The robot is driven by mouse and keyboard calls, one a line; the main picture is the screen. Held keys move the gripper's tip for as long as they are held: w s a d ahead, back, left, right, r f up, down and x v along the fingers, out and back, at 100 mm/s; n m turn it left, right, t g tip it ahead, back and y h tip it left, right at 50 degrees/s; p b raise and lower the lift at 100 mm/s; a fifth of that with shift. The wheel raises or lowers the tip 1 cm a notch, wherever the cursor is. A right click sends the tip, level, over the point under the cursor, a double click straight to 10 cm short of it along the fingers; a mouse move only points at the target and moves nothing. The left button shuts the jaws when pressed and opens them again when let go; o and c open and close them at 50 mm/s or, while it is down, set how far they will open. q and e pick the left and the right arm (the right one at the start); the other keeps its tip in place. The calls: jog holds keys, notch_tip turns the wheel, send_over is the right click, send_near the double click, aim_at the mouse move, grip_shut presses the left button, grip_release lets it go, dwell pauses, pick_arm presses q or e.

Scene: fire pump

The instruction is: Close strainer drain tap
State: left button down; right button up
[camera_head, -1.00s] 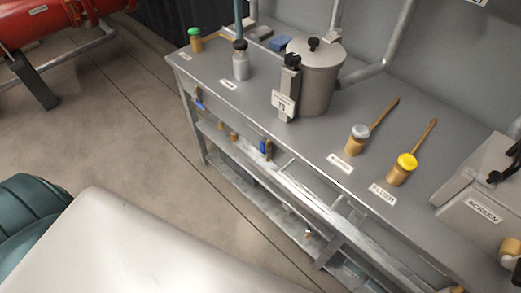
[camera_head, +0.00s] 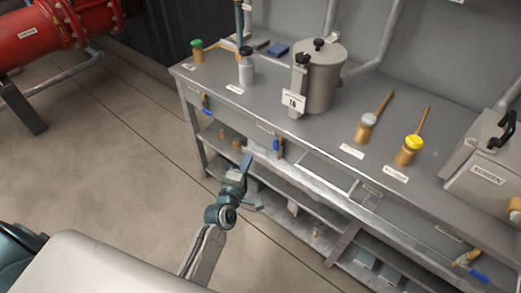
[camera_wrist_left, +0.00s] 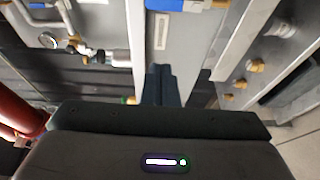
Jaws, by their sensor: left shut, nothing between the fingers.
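Blue-handled brass taps sit along the bench's front edge. One (camera_head: 278,147) is below the lidded grey pot (camera_head: 322,80), its handle hanging down. Another (camera_head: 203,103) is at the left end and a third (camera_head: 474,267) at the lower right. The tap labels are too small to read, so I cannot tell for certain which is the strainer drain tap. My left gripper (camera_head: 243,163) is shut and empty, in front of the bench, left of and below the middle tap. Its dark fingers (camera_wrist_left: 160,75) show in the left wrist view, with blue handles (camera_wrist_left: 180,3) at the top edge. My right gripper is out of view.
On the bench (camera_head: 270,105) stand a grey-topped valve (camera_head: 366,126), a yellow-topped valve (camera_head: 411,148), a bottle (camera_head: 246,68) and a grey SCREEN box (camera_head: 488,160). A lower shelf (camera_head: 300,217) carries small parts. Open floor (camera_head: 110,160) lies to the left.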

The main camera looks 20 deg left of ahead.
aim_at(276, 147)
pick_arm(q)
jog(key=shift+w+r, duration=0.1)
jog(key=shift+r, duration=0.1)
jog(key=shift+w, duration=0.1)
